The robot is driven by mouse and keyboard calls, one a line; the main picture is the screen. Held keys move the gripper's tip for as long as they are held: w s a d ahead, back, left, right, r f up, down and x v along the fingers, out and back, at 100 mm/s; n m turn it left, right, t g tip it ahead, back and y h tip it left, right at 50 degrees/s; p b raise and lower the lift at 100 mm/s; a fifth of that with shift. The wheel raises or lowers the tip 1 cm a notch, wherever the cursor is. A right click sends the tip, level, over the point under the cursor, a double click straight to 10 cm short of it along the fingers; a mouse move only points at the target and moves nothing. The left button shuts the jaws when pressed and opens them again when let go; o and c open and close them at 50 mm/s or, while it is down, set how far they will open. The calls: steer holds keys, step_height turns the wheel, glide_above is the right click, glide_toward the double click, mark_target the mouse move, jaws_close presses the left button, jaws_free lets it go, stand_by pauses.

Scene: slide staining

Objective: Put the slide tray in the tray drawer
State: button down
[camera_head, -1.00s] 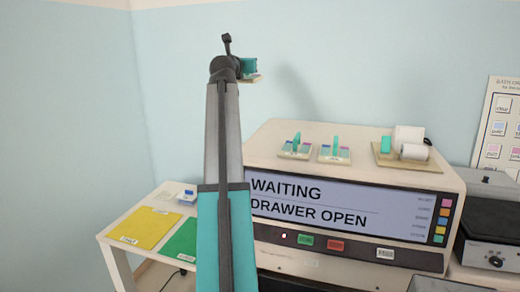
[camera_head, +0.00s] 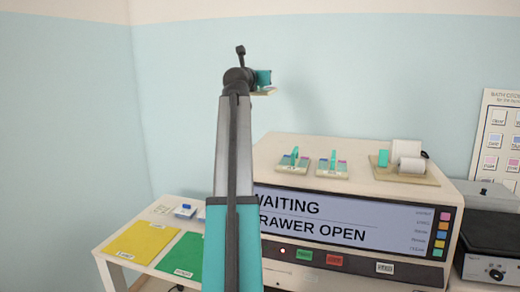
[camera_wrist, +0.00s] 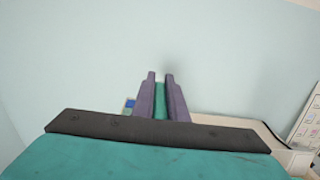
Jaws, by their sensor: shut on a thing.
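My gripper (camera_wrist: 160,76) is raised high in front of the blue wall, left of and above the staining machine (camera_head: 400,190). Its two fingers are shut on a teal handle (camera_wrist: 160,98). In the head view the cream edge of the held slide tray (camera_head: 265,92) shows beneath the gripper; its slides cannot be made out. The machine's screen (camera_head: 350,221) reads "WAITING" and "DRAWER OPEN", partly covered by my arm. The tray drawer itself is not visible in either view.
Two other teal-handled trays (camera_head: 292,163) (camera_head: 332,170) and a paper-roll holder (camera_head: 404,170) stand on the machine. A side table at left carries a yellow sheet (camera_head: 143,241) and a green sheet (camera_head: 184,256). A dark device (camera_head: 488,236) stands at right.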

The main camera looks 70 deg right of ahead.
step_height(320, 180, down, 22)
steer(key=p, duration=0.2)
stand_by(0.5)
steer(key=shift+f, duration=0.1)
steer(key=shift+f+p, duration=0.55)
steer(key=shift+f, duration=1.3)
steer(key=shift+f, duration=0.2)
steer(key=c, duration=1.8)
jaws_free()
steer(key=shift+o, duration=0.2)
steer(key=shift+b, duration=0.6)
steer(key=shift+s+a+b, duration=0.15)
steer(key=shift+a+b, duration=0.25)
steer(key=shift+a, duration=1.9)
steer(key=shift+s+a+b, duration=0.15)
steer(key=shift+a+b, duration=0.2)
steer(key=shift+a, duration=2)
steer(key=shift+s+a+b, duration=0.15)
steer(key=shift+a+b, duration=0.25)
steer(key=shift+a, duration=1.9)
